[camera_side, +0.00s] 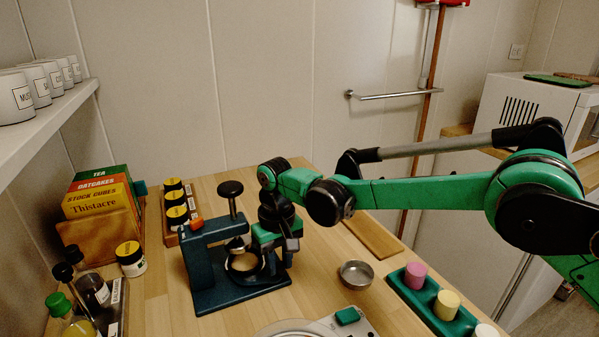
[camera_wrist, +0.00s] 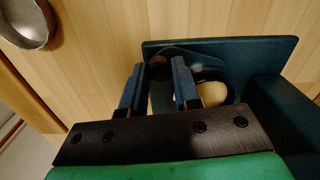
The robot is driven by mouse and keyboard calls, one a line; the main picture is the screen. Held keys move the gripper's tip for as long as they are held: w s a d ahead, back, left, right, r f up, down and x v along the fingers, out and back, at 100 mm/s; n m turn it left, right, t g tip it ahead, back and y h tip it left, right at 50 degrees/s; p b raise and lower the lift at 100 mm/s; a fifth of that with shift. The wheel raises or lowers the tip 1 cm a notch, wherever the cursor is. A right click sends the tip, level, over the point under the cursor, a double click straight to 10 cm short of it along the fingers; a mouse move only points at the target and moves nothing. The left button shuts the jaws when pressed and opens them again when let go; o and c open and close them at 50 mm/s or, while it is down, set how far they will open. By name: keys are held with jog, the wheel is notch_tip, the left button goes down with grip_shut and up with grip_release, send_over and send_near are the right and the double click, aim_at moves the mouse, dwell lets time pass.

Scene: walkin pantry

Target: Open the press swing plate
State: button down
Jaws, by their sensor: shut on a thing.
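The dark blue press (camera_side: 203,265) stands upright on the counter, with a black knob (camera_side: 230,188) on its screw. Its dark swing plate (camera_wrist: 163,98) is a ring-like part low in the press, around or over a beige round (camera_wrist: 214,93). The beige round also shows in the side view (camera_side: 243,262). My gripper (camera_side: 280,262) is at the right side of the press, pointing down. In the wrist view, the two blue fingers of my gripper (camera_wrist: 158,82) are closed on the outer end of the swing plate. The fingers hide part of that end.
A small metal bowl (camera_side: 356,273) sits right of the press. A green tray (camera_side: 424,304) with coloured cylinders lies farther right. A rack of yellow-lidded jars (camera_side: 176,212) is behind left, and a jar (camera_side: 130,259) stands left. Bare counter lies between press and bowl.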

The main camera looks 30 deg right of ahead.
jog(key=shift+w+d+n, duration=0.15)
jog(key=shift+d+n, duration=0.7)
jog(key=shift+d, duration=0.05)
jog(key=shift+w+d+n, duration=0.15)
jog(key=shift+d+n, duration=0.7)
jog(key=shift+w+d+n, duration=0.4)
jog(key=shift+d+n, duration=0.35)
jog(key=shift+n, duration=0.1)
jog(key=shift+w+d+n, duration=0.35)
jog(key=shift+d+n, duration=0.4)
jog(key=shift+n, duration=0.1)
jog(key=shift+w+d+n, duration=1.35)
jog(key=shift+d+n, duration=0.05)
jog(key=shift+n, duration=0.5)
jog(key=shift+w+d+n, duration=0.35)
jog(key=shift+w+n, duration=0.3)
jog(key=shift+n, duration=0.1)
jog(key=shift+w+d+n, duration=0.35)
jog(key=shift+w+n, duration=0.3)
jog(key=shift+n, duration=0.1)
jog(key=c, duration=0.6)
grip_release()
jog(key=shift+c, duration=0.2)
